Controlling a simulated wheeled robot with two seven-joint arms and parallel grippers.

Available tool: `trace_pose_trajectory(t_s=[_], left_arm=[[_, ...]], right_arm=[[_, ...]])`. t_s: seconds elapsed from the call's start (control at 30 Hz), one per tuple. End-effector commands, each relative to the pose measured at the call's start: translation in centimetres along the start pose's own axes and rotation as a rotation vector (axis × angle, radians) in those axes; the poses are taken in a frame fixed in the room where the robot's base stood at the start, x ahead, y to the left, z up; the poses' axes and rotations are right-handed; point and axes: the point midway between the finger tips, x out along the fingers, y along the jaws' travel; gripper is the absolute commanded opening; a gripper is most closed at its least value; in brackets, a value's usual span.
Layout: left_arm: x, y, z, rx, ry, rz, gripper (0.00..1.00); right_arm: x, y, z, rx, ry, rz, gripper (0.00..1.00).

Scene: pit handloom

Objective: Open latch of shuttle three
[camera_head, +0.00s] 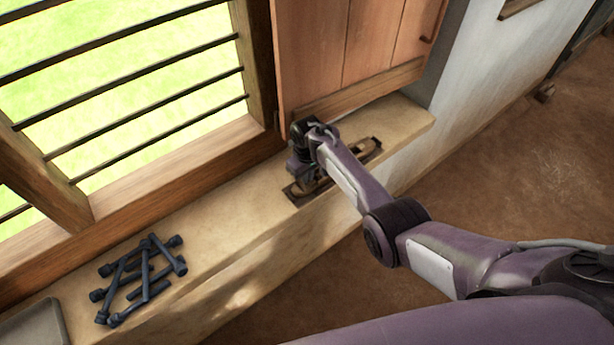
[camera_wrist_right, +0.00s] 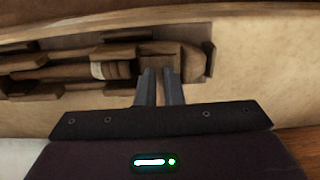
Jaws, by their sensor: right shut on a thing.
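A dark wooden shuttle (camera_head: 367,149) lies in a low wooden holder on the sill, partly hidden behind my right arm. In the right wrist view the shuttle (camera_wrist_right: 45,72) runs across from the left, with a pale wound band (camera_wrist_right: 98,70) near its right part. I cannot read any number on it. My right gripper (camera_head: 303,180) is down at the shuttle's near-left end. In the right wrist view its two fingers (camera_wrist_right: 160,78) are close together on a small part of the shuttle's right end. The latch itself is hidden or too small to make out. My left gripper is not in view.
Several dark bobbin-like rods (camera_head: 140,275) lie in a loose pile on the sill (camera_head: 230,222). A grey tray-like thing (camera_head: 35,325) is at the lower left. A barred window (camera_head: 130,95) and wooden shutter (camera_head: 345,45) rise behind. The sill between pile and shuttle is clear.

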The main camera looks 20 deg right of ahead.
Motion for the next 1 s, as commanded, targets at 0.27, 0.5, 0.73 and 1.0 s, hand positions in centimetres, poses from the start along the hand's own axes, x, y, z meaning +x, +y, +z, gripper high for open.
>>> trace_pose_trajectory(t_s=[0.27, 0.5, 0.73, 1.0], left_arm=[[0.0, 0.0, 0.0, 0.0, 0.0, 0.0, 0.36], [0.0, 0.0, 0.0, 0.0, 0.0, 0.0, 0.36], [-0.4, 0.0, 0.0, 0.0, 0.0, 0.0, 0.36], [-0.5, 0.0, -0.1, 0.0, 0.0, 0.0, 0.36]], right_arm=[[-0.1, 0.0, -0.1, 0.0, 0.001, 0.001, 0.16], [-0.1, 0.0, 0.0, 0.001, 0.001, 0.0, 0.17], [-2.0, 0.0, -0.1, 0.0, 0.003, 0.0, 0.17], [-6.3, 0.0, -0.1, 0.001, 0.003, 0.0, 0.17]])
